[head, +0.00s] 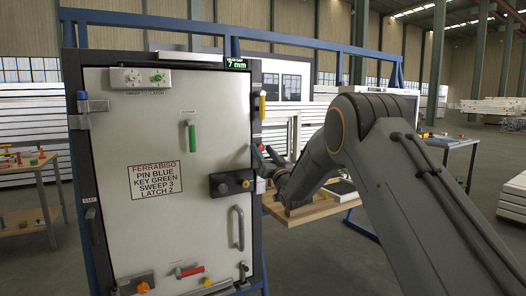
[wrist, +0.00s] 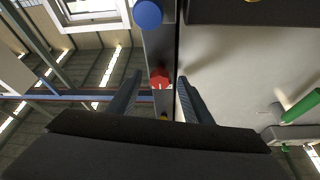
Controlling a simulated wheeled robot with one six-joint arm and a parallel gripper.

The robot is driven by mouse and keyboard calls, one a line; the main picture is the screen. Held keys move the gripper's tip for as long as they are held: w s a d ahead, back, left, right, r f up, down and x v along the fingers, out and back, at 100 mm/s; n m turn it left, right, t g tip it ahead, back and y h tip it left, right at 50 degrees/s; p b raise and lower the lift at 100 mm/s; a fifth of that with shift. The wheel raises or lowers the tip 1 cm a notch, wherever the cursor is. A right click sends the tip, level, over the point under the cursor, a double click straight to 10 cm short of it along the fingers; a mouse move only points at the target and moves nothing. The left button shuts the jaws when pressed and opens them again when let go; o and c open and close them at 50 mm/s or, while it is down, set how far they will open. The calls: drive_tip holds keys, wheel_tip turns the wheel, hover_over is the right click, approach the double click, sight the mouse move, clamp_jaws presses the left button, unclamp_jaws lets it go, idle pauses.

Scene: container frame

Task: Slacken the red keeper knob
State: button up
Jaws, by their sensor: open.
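The red keeper knob (wrist: 160,77) shows in the wrist view on the dark edge of the door frame, with a pale mark on its near side. My gripper (wrist: 159,84) is open, one finger on each side of the knob, with visible gaps; I cannot tell whether the tips reach its depth. In the head view my gripper (head: 264,160) is at the right edge of the cabinet frame, fingers towards it. The white door (head: 160,210) looks closed.
A blue knob (wrist: 148,13) and a partly hidden yellow one (wrist: 164,117) lie along the same edge. The door carries a green handle (head: 191,136), a dark latch block (head: 219,186), a grey pull handle (head: 238,229) and a red lever (head: 190,271). A wooden table (head: 303,210) stands right.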

drive_tip(key=shift+w, duration=0.1)
drive_tip(key=c, duration=1.1)
drive_tip(key=shift+o, duration=0.2)
